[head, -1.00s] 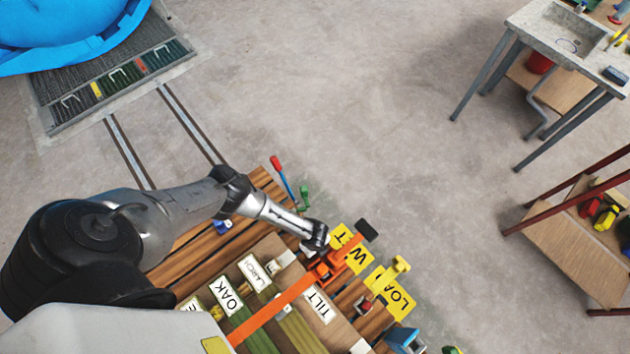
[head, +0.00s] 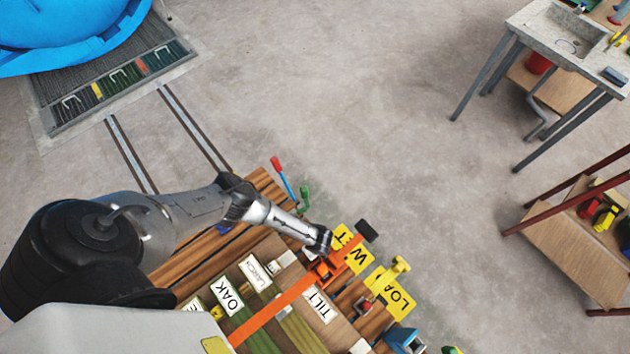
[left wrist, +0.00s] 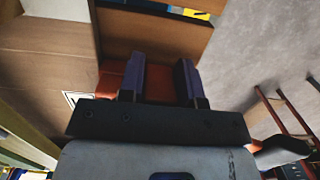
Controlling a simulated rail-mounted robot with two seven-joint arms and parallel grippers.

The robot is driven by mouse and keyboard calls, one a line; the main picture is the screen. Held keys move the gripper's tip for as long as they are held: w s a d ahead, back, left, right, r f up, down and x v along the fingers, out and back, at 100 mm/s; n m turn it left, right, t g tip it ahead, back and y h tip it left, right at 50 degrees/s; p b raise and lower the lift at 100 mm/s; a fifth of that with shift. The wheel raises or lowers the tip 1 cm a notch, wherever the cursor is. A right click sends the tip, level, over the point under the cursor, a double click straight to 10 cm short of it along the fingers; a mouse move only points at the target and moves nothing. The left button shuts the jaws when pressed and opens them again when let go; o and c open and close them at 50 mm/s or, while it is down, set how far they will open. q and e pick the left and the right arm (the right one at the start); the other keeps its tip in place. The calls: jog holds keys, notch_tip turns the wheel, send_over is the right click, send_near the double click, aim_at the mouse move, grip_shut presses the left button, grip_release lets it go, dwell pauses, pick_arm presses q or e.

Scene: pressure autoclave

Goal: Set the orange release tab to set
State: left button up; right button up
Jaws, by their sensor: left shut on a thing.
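An orange strap (head: 268,318) crosses the wooden load to an orange ratchet body (head: 328,270) at the load's edge. An orange lever with a black end (head: 367,231) sticks out from it towards the upper right. My left gripper (head: 320,250) is down at the ratchet, and its fingers hide part of it. In the left wrist view, the two dark fingers of my left gripper (left wrist: 160,75) stand on either side of an orange part, the release tab (left wrist: 158,88), and are shut on it. The tab's exact position is hard to make out. My right gripper is not in view.
Yellow lettered plates (head: 397,300) sit beside the ratchet. A red-tipped blue lever (head: 283,177) stands behind my arm. Open floor lies beyond; a sink bench (head: 560,40) is at upper right.

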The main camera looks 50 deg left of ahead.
pick_arm(q)
jog(key=shift+d+y, duration=0.3)
jog(key=shift+y, duration=0.7)
jog(key=o, duration=0.9)
jog(key=shift+r, duration=0.1)
jog(key=shift+p+v, duration=1.45)
jog(key=shift+v, duration=5.4)
jog(key=shift+a, duration=0.1)
